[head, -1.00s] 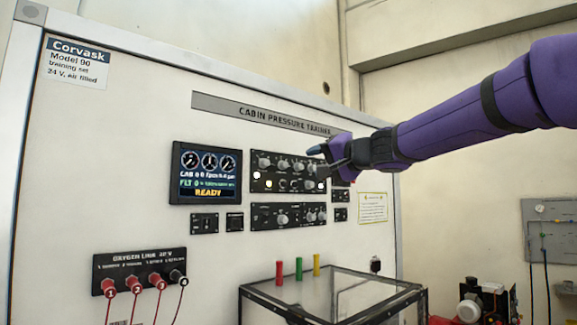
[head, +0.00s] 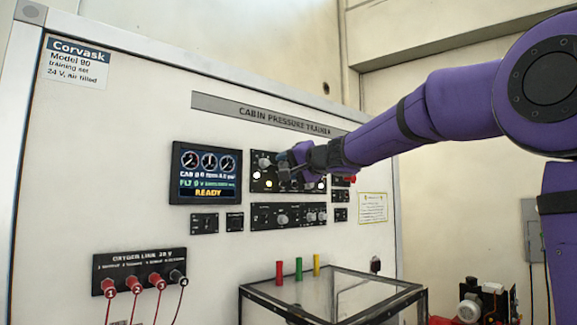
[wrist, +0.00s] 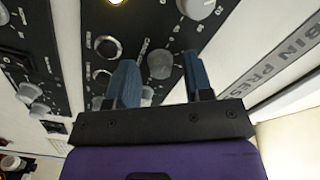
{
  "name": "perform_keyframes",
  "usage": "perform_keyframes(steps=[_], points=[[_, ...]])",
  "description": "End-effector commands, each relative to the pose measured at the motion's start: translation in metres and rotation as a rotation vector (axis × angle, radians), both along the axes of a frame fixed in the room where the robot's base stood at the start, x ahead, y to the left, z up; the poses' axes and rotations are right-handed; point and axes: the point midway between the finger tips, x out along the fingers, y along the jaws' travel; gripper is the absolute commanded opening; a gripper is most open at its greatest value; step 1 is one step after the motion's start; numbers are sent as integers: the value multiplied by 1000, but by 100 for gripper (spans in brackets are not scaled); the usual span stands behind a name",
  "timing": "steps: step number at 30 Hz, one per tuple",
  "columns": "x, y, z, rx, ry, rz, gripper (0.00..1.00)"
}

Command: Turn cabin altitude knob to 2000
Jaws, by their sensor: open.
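The upper black control panel (head: 275,154) carries a row of grey knobs and lit lamps; its labels are too small to read, so I cannot tell which knob is cabin altitude. One grey knob (head: 264,161) shows left of my gripper (head: 287,164), which hides the middle of the panel. In the wrist view, my gripper (wrist: 160,68) is open, with its two blue fingers apart. A round grey knob (wrist: 160,63) appears between the fingers; I cannot tell if they touch it. The display (head: 206,173) left of the panel reads READY.
A lower black panel (head: 267,224) with more knobs sits below. A clear box (head: 345,290) with dark edges stands in front, near red, green and yellow posts (head: 298,268). Red plugs (head: 134,286) with cables are at lower left.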

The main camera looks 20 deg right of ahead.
Motion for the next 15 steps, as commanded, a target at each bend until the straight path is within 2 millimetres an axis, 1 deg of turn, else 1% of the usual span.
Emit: perform_keyframes(steps=[5, 6, 8, 9, 12, 15], points=[[0, 0, 0, 0, 0, 0, 47], [0, 0, 0, 0, 0, 0, 45], [0, 0, 0, 0, 0, 0, 31], [0, 0, 0, 0, 0, 0, 22], [0, 0, 0, 0, 0, 0, 0], [0, 0, 0, 0, 0, 0, 0]])
